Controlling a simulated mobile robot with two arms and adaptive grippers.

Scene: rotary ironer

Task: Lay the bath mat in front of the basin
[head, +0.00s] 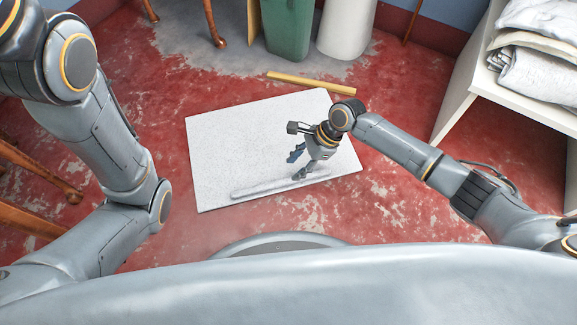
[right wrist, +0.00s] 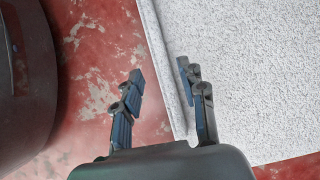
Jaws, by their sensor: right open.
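The bath mat (head: 235,140) is a white, speckled rectangle lying flat on the red floor in the middle of the head view. A long, narrow raised strip of the same white runs along its near part. My right gripper (head: 299,164) is open, pointing down over the near right part of the mat, beside this strip. In the right wrist view the open fingers (right wrist: 160,76) are on either side of a mat edge (right wrist: 165,65), with nothing clearly held between them. My left gripper is out of view; only its arm shows. I cannot make out a basin.
A yellow bar (head: 310,83) lies on the floor behind the mat. A green bin (head: 288,30) and a white cylinder (head: 345,28) stand at the back. A white shelf (head: 462,85) with folded linen (head: 540,70) is at right. Wooden legs (head: 40,172) stand at left.

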